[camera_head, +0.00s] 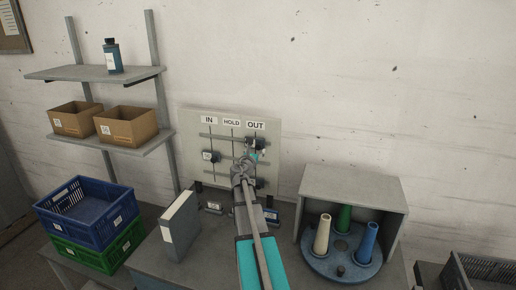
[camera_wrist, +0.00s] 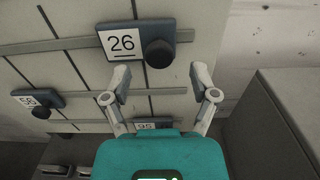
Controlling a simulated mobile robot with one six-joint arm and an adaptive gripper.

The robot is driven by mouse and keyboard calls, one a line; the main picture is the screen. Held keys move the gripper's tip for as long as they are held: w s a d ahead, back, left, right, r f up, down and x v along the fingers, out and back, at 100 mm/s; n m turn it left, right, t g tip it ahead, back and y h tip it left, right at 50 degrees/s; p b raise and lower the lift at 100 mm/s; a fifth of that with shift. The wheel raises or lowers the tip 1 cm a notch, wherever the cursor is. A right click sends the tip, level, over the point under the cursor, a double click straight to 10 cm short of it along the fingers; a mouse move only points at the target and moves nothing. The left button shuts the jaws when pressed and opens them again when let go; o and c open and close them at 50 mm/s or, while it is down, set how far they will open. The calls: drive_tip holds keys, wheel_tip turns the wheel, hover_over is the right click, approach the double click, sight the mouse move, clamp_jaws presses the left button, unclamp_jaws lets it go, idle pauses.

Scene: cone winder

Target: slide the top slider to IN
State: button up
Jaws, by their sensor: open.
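The panel (camera_head: 228,120) on the wall side has columns marked IN, HOLD and OUT, with three horizontal rails. The top slider (camera_head: 250,142) is at the OUT column, on the right of its rail. In the wrist view it is a blue-grey block with a white plate reading 26 (camera_wrist: 122,42) and a round black knob (camera_wrist: 158,54). My gripper (camera_wrist: 159,76) is open, its fingertips just below the knob, one to each side. Contact cannot be told. The middle slider (camera_head: 210,156) is at IN. The lowest slider (camera_wrist: 155,125) is partly hidden by my gripper, towards OUT.
A grey open-fronted box (camera_head: 350,185) with coloured cones stands right of the panel. A grey binder-like block (camera_head: 181,226) stands to the left. Blue (camera_head: 77,226) and green (camera_head: 119,250) crates are farther left, below shelves with cardboard boxes (camera_head: 126,126).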

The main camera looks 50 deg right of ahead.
sight(258, 147)
drive_tip(key=shift+x, duration=2.05)
clamp_jaws()
drive_tip(key=shift+a, duration=0.1)
